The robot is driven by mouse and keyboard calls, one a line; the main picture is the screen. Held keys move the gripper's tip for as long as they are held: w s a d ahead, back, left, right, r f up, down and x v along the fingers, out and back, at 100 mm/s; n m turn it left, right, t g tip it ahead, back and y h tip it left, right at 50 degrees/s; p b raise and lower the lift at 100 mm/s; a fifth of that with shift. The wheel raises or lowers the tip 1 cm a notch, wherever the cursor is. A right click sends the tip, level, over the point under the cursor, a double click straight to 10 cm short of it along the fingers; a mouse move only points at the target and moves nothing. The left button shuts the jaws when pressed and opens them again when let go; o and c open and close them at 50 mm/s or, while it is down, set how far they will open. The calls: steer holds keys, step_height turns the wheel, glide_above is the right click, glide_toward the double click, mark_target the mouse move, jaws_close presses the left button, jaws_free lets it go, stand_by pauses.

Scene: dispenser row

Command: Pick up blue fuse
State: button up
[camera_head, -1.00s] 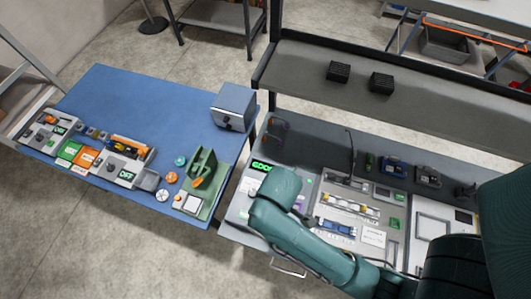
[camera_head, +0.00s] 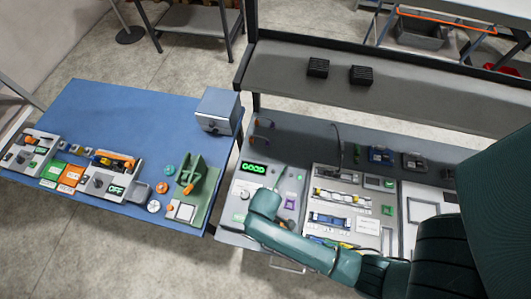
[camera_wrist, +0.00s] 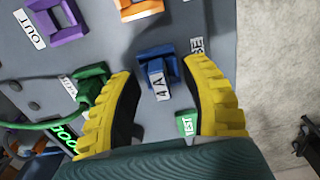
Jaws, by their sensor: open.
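The blue fuse (camera_wrist: 158,72) has a white label reading 4A and sits in the middle of the wrist view, in a blue holder on a grey panel (camera_wrist: 120,45). My gripper (camera_wrist: 160,70) is open, with one yellow finger on each side of the fuse. I cannot tell whether the fingers touch it. In the head view my arm covers the gripper and the fuse.
A purple socket (camera_wrist: 65,22) and an orange one (camera_wrist: 138,8) lie beyond the fuse. A green clip (camera_wrist: 92,85) with a green cable is close to the left finger. The panel's display (camera_head: 254,168) reads GOOD.

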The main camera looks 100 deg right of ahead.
jaws_close()
steer(key=shift+r, duration=0.15)
step_height(320, 180, up, 10)
steer(key=shift+f, duration=0.1)
stand_by(0.4)
steer(key=shift+r+p, duration=1.05)
steer(key=shift+p, duration=0.3)
stand_by(0.6)
step_height(320, 180, up, 3)
steer(key=p, duration=0.3)
